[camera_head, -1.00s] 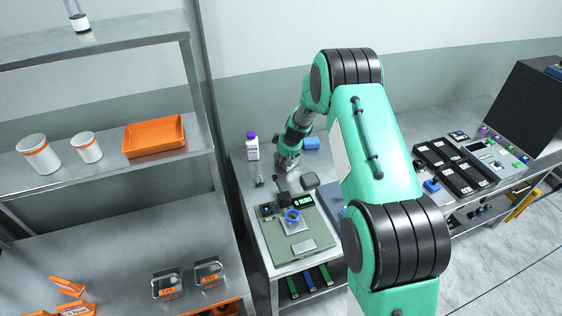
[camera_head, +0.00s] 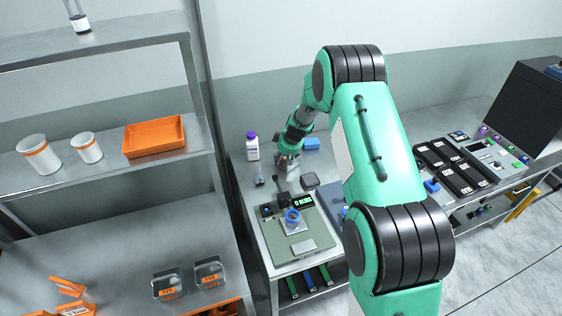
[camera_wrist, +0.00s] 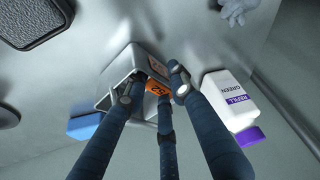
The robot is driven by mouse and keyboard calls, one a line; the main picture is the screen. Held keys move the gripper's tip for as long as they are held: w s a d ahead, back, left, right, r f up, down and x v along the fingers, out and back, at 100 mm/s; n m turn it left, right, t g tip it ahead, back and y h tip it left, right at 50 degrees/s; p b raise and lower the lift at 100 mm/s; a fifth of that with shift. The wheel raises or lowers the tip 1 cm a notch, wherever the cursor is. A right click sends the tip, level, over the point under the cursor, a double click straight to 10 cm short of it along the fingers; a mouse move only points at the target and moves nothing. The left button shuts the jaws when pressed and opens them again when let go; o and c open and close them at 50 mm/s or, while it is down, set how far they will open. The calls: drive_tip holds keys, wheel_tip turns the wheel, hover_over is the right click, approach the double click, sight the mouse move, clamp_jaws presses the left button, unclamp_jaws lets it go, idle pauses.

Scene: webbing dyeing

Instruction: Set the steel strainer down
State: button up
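The steel strainer is a grey metal basket with an orange label. In the wrist view, the strainer (camera_wrist: 116,72) is at the tips of my fingers, its label between them. My gripper (camera_wrist: 155,80) reaches to its rim with dark fingers, and their tips are spaced apart. I cannot tell whether they press on it. In the head view, my gripper (camera_head: 287,160) is low over the back of the middle bench. A small grey part of the strainer shows under it; the rest is hidden.
A white bottle with a purple cap (camera_head: 252,147) stands left of my gripper, and a blue box (camera_head: 311,143) right of it. A scale (camera_head: 297,235) with a blue-ringed item is in front. Shelves with an orange tray (camera_head: 153,138) are at left, dark trays (camera_head: 460,170) at right.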

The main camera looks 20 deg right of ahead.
drive_tip(key=v, duration=1)
drive_tip(key=shift+r+p, duration=0.3)
drive_tip(key=shift+s, duration=0.1)
drive_tip(key=s+a+r+m, duration=0.1)
drive_tip(key=s+a+r, duration=0.4)
drive_tip(key=s+r, duration=0.65)
drive_tip(key=s+a+r+m, duration=0.1)
drive_tip(key=s+a+r, duration=0.3)
drive_tip(key=s+r, duration=0.75)
drive_tip(key=s+a+r+m, duration=0.1)
drive_tip(key=s+r, duration=0.2)
drive_tip(key=s, duration=0.6)
drive_tip(key=s+a+r+h, duration=0.1)
drive_tip(key=s+r, duration=0.2)
drive_tip(key=s, duration=0.6)
drive_tip(key=s+a+r+m+t, duration=0.1)
drive_tip(key=s+r, duration=0.2)
drive_tip(key=s, duration=0.7)
drive_tip(key=shift+a+m, duration=0.3)
drive_tip(key=shift+a, duration=0.05)
